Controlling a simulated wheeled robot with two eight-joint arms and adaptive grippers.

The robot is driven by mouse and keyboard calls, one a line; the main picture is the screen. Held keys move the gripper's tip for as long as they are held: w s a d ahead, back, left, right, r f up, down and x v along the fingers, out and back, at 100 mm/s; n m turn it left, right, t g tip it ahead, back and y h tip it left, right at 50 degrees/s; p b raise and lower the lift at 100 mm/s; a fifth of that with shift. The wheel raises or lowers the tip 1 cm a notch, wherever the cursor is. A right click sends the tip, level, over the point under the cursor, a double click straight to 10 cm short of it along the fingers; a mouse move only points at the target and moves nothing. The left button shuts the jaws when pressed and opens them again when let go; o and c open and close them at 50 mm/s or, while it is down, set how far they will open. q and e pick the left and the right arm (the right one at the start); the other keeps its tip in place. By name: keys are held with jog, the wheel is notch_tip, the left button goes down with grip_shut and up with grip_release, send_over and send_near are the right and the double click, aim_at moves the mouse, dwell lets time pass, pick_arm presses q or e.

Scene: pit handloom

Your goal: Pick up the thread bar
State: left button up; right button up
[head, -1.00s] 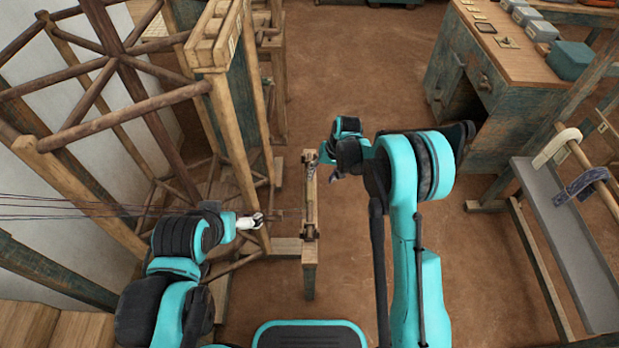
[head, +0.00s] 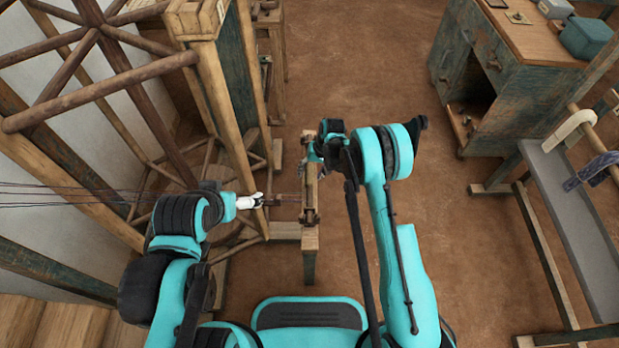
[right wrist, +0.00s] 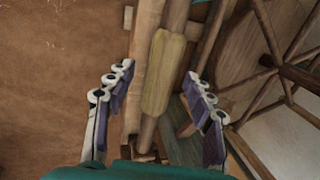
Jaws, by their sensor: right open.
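The thread bar (right wrist: 165,72) shows in the right wrist view as a rod with a pale yellow wound section, lying along a wooden post. My right gripper (right wrist: 158,76) is open, with one finger on each side of the bar and gaps between them. In the head view my right wrist is over the far end of the narrow wooden stand (head: 310,240), hiding the fingers and much of the bar. My left gripper (head: 250,201) has white fingers beside the dark threads, left of the stand; I cannot tell whether it is closed on them.
A large wooden reel frame (head: 100,88) stands at the left, with thin dark threads (head: 70,195) running below it. A wooden cabinet (head: 510,75) is at the far right. A grey bench (head: 575,225) stands at the right. The brown floor between is clear.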

jog(key=shift+r, duration=0.1)
grip_shut()
